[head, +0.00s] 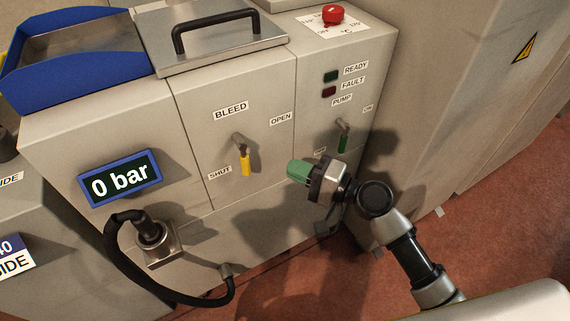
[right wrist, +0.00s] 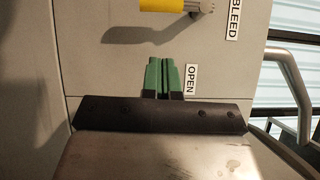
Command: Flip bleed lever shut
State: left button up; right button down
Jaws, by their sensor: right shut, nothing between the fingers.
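The bleed lever (head: 244,162) has a yellow handle on a grey pivot, on the front panel under the BLEED label. It hangs straight down, with the SHUT label (head: 219,173) to its lower left and the OPEN label (head: 280,118) to its upper right. My right gripper (head: 299,171) is to the right of the lever, apart from it, with its green fingertips together and empty. In the right wrist view the closed fingers (right wrist: 163,76) show beside the OPEN label (right wrist: 191,79), and part of the yellow handle (right wrist: 161,5) shows at the top edge. My left gripper is not in view.
A pump lever (head: 342,143) with a green handle is just above my right gripper. A display (head: 121,178) reads 0 bar. A black hose (head: 112,245) loops below it. A blue tray (head: 75,90) and a lid with a black handle (head: 215,45) are on top.

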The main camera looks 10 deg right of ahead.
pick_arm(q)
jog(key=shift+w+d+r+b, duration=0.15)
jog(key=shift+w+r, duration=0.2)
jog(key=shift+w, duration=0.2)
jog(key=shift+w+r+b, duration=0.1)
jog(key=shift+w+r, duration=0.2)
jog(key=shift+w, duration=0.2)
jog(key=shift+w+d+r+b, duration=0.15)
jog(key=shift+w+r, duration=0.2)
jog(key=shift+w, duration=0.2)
pick_arm(e)
jog(key=shift+v, duration=2.9)
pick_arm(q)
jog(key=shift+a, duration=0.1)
pick_arm(e)
jog(key=shift+w, duration=0.1)
